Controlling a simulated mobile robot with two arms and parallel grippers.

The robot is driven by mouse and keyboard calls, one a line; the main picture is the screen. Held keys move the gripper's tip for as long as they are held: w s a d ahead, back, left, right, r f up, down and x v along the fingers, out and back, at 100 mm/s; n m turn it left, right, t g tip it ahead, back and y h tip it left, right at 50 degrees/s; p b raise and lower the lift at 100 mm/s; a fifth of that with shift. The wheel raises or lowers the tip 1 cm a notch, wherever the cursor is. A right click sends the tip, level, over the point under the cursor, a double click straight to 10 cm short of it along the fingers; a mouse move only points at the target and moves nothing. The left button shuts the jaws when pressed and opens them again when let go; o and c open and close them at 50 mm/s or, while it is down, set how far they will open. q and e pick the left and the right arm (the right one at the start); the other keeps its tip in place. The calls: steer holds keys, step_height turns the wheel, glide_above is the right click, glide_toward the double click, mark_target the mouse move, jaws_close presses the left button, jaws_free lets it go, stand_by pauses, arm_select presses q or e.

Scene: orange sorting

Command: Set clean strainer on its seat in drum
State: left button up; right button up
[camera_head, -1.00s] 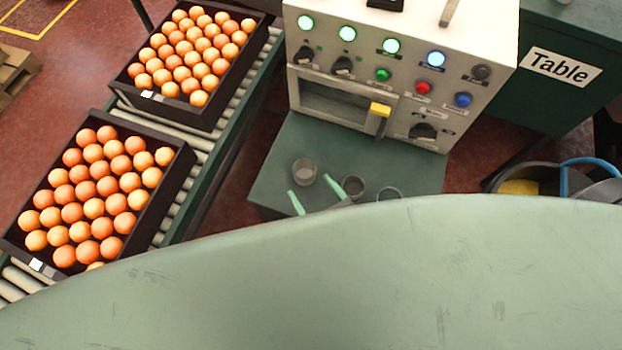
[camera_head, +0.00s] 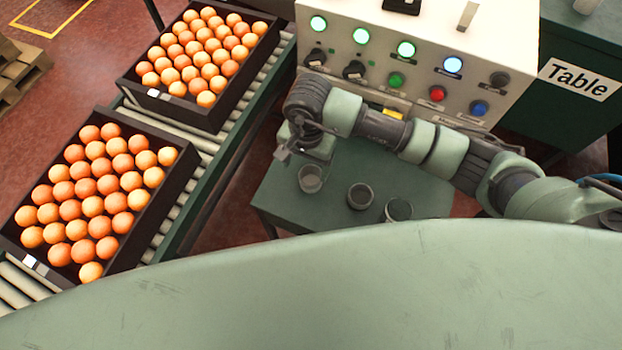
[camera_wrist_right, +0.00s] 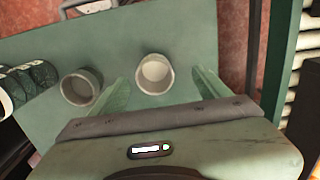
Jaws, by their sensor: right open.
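My right gripper (camera_head: 290,146) is at the table's far left part, behind the pale cup. In the right wrist view its open fingers (camera_wrist_right: 162,86) point toward the pale cup (camera_wrist_right: 155,74), with nothing gripped. A second cup (camera_wrist_right: 80,88) is left of the fingers. My left gripper is out of view.
A control panel (camera_head: 425,75) with lit buttons and knobs rises behind the table. My right arm crosses in front of it. Two dark crates of oranges (camera_head: 150,268) (camera_head: 205,118) sit on a roller conveyor (camera_head: 185,215) at left. A dark green Table-labelled unit (camera_head: 575,110) stands at right.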

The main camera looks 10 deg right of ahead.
mark_target(311, 183)
steer(key=f, duration=0.3)
steer(key=d+f+p, duration=0.1)
steer(key=f, duration=0.3)
steer(key=shift+w+d+f, duration=0.2)
steer(key=c, duration=1.6)
